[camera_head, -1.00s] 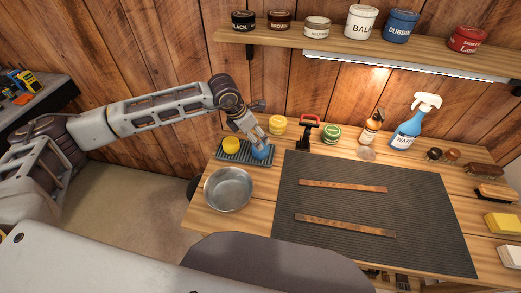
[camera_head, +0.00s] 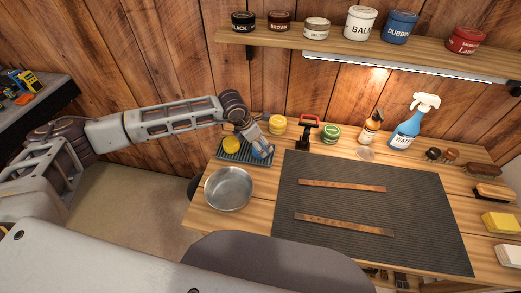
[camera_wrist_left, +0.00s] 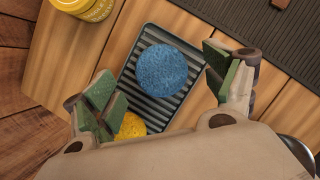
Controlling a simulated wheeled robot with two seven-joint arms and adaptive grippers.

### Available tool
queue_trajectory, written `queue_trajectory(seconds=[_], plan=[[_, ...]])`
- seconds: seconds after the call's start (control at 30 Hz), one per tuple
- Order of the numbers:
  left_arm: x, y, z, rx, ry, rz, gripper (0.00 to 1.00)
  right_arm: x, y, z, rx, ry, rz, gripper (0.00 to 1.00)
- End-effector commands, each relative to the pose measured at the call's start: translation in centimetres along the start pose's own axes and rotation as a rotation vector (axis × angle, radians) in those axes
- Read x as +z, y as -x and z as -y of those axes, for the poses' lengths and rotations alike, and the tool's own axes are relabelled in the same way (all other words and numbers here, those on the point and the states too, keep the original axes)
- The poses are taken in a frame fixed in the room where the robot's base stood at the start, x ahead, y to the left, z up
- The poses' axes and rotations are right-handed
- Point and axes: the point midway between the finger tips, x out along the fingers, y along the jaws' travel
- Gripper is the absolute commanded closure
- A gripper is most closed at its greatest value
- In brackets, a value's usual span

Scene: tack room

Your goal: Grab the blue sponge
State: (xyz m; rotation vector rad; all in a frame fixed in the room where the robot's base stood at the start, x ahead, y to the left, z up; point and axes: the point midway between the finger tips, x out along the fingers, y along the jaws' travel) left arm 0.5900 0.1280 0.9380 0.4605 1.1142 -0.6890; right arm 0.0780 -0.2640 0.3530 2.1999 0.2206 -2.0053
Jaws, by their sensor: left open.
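The round blue sponge (camera_wrist_left: 164,70) lies on a dark ribbed tray (camera_wrist_left: 146,37) in the left wrist view. In the head view the sponge (camera_head: 260,151) is partly hidden by my left gripper (camera_head: 264,150). My left gripper (camera_wrist_left: 166,93) is open in the wrist view, with its green-padded fingers apart on either side of the sponge and nothing held. I cannot tell whether a finger touches it. A yellow sponge (camera_head: 231,145) lies on the same tray, left of the blue one; it also shows in the wrist view (camera_wrist_left: 131,126). My right gripper is not in view.
A metal bowl (camera_head: 229,188) stands just in front of the tray. A yellow tin (camera_head: 277,125) and a red-handled tool (camera_head: 308,132) stand behind and to the right. A dark mat (camera_head: 370,235) with two leather strips covers the bench's middle.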

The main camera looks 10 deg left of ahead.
Motion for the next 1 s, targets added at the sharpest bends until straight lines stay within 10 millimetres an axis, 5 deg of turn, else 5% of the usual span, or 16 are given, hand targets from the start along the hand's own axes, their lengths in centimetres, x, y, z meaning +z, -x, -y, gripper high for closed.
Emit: queue_trajectory(seconds=[0.4, 0.93, 1.0], plan=[[-0.6, -3.9, -0.1, -0.001, 0.000, 0.000, 0.15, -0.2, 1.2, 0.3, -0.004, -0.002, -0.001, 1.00], [-0.6, -4.2, -0.1, 0.000, 0.000, 0.000, 0.15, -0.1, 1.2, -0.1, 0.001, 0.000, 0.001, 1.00], [-0.6, -4.1, -0.1, 0.000, 0.000, 0.000, 0.23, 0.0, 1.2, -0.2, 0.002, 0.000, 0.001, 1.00]])
